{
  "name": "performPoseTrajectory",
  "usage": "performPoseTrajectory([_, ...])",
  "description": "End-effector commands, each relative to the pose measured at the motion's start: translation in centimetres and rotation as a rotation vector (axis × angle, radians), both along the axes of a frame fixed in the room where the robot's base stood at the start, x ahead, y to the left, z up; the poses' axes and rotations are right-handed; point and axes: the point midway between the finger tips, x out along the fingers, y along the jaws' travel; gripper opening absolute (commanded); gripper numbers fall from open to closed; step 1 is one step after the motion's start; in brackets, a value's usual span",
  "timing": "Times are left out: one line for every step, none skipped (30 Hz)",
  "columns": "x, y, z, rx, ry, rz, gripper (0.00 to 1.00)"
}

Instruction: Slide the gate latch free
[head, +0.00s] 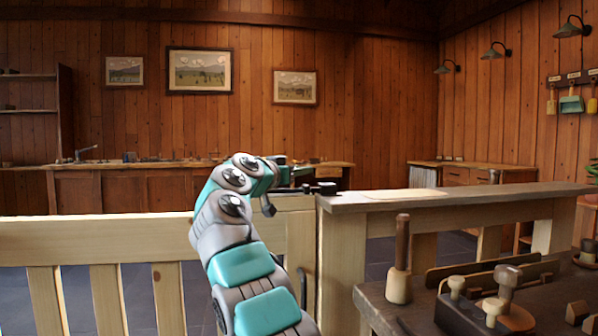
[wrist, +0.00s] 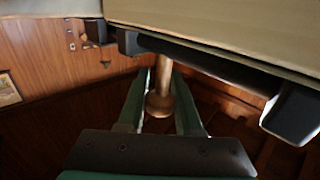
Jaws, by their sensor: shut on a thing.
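The pale wooden gate (head: 130,238) stands across the left and middle, with its top rail ending by the post (head: 342,255). The dark latch (head: 326,188) lies at the top of that post, partly hidden by my arm. In the wrist view its black bar (wrist: 215,62) runs along the underside of a pale wooden beam, towards a black bracket (wrist: 292,112) at the right. A round-ended wooden knob (wrist: 159,105) hangs from the bar. My gripper (wrist: 161,88) is shut on the knob, a green finger on each side. In the head view my gripper (head: 290,176) reaches the latch from the left.
A pale counter rail (head: 470,196) runs right from the post. Below it a dark workbench (head: 372,300) holds turned wooden pieces, including a tall spindle (head: 400,262). A long cabinet (head: 125,188) stands at the back wall. Open floor shows between gate and cabinet.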

Motion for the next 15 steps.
performPoseTrajectory([0.0, 0.0, 0.0, 0.000, 0.000, 0.000, 0.00])
performPoseTrajectory([0.0, 0.0, 0.0, 0.000, 0.000, 0.000, 0.00])
performPoseTrajectory([0.0, 0.0, 0.0, -0.001, -0.001, 0.000, 0.00])
performPoseTrajectory([0.0, 0.0, 0.0, 0.000, 0.000, 0.000, 0.00])
performPoseTrajectory([0.0, 0.0, 0.0, 0.000, 0.000, 0.000, 0.00])
performPoseTrajectory([0.0, 0.0, 0.0, 0.000, 0.000, 0.000, 0.00])
performPoseTrajectory([0.0, 0.0, 0.0, 0.000, 0.000, 0.000, 0.00])
performPoseTrajectory([0.0, 0.0, 0.0, -0.001, -0.001, 0.000, 0.00])
performPoseTrajectory([0.0, 0.0, 0.0, -0.001, -0.001, 0.000, 0.00])
performPoseTrajectory([0.0, 0.1, 0.1, -0.001, -0.001, 0.000, 0.00])
performPoseTrajectory([0.0, 0.2, 0.1, -0.001, -0.001, 0.000, 0.00])
performPoseTrajectory([-0.1, 0.4, 0.2, -0.001, -0.002, 0.000, 0.00])
performPoseTrajectory([-0.1, 0.6, 0.3, -0.002, -0.003, 0.000, 0.00])
performPoseTrajectory([-0.1, 0.8, 0.4, -0.002, -0.003, 0.000, 0.00])
performPoseTrajectory([-0.2, 1.2, 0.5, -0.002, -0.005, -0.001, 0.00])
